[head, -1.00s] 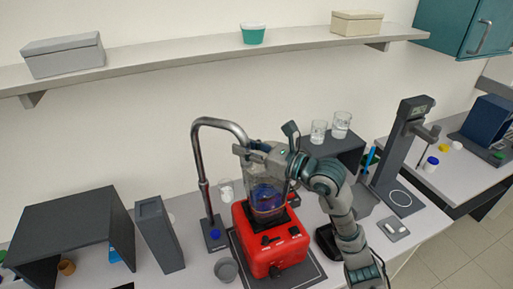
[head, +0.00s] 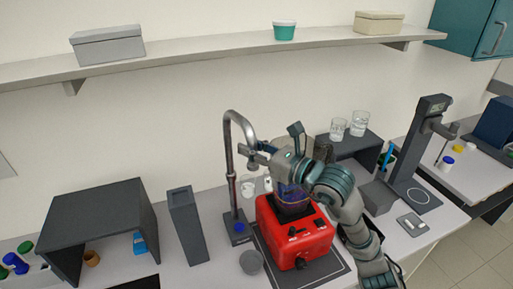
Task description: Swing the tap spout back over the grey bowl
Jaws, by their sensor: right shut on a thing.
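The tap is a metal pipe (head: 230,160) rising from a dark base with a blue button; its curved spout (head: 240,122) bends toward the right and front. My right gripper (head: 254,157) is shut on the spout near its outlet end, which the fingers partly hide. The grey bowl (head: 251,263) stands on the table in front of the tap base, left of the red machine. In the picture the spout end lies above the bowl, but I cannot tell whether it is directly over it. My left gripper is not in view.
The red machine (head: 292,235) with a clear jug stands on a dark mat under my right arm. A tall dark box (head: 188,225) and an open dark shelf (head: 100,215) stand left. Glasses (head: 348,126) stand on a dark stand behind right. A wall shelf runs above.

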